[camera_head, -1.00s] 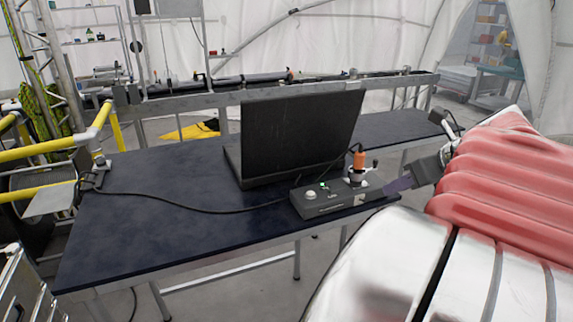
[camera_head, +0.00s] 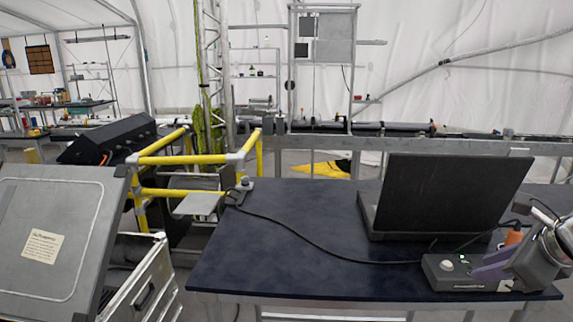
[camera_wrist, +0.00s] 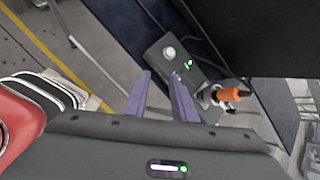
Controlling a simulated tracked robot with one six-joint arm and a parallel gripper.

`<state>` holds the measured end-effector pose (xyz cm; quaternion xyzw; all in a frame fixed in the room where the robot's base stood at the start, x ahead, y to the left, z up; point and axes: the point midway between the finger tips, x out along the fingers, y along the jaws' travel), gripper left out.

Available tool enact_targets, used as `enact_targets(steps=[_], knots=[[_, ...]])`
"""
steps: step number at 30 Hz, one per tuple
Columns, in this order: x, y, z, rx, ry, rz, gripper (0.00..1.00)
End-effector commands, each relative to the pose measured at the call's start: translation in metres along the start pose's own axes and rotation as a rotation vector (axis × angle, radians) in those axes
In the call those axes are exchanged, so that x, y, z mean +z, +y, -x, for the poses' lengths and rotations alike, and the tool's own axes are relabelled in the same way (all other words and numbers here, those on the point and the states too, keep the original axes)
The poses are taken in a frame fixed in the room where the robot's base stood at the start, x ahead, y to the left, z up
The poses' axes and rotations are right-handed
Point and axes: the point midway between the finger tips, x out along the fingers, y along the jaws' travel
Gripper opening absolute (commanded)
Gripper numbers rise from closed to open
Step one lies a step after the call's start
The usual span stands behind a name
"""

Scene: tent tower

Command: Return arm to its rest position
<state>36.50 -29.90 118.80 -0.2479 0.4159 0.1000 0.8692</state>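My gripper (camera_head: 490,268) is at the right edge of the head view, in front of the right end of a dark control box (camera_head: 445,272) on the table. In the wrist view, the two purple fingers of my gripper (camera_wrist: 160,78) stand apart with nothing between them. The control box (camera_wrist: 160,55) lies beyond the fingertips. Its orange-handled joystick (camera_wrist: 230,96) is to the right of the fingers, and its orange top (camera_head: 514,238) shows partly behind my arm in the head view. Most of my arm is out of the head view.
A dark table (camera_head: 290,250) carries a laptop-like black screen (camera_head: 445,195) behind the box and a cable. Yellow railings (camera_head: 165,158) stand left of the table. An open grey case (camera_head: 60,225) is at the front left. The table's left half is mostly clear.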

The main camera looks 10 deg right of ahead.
Motion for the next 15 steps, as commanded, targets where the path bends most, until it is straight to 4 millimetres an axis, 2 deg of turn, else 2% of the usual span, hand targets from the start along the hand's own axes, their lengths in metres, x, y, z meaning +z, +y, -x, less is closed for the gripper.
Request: enact_targets(steps=[1,6,15], knots=[[0.013,0.009,-0.006,0.016,-0.003,0.082,0.24],[0.049,0.039,-0.020,0.056,-0.016,0.369,0.24],[0.101,0.101,-0.036,0.114,-0.056,0.880,0.24]])
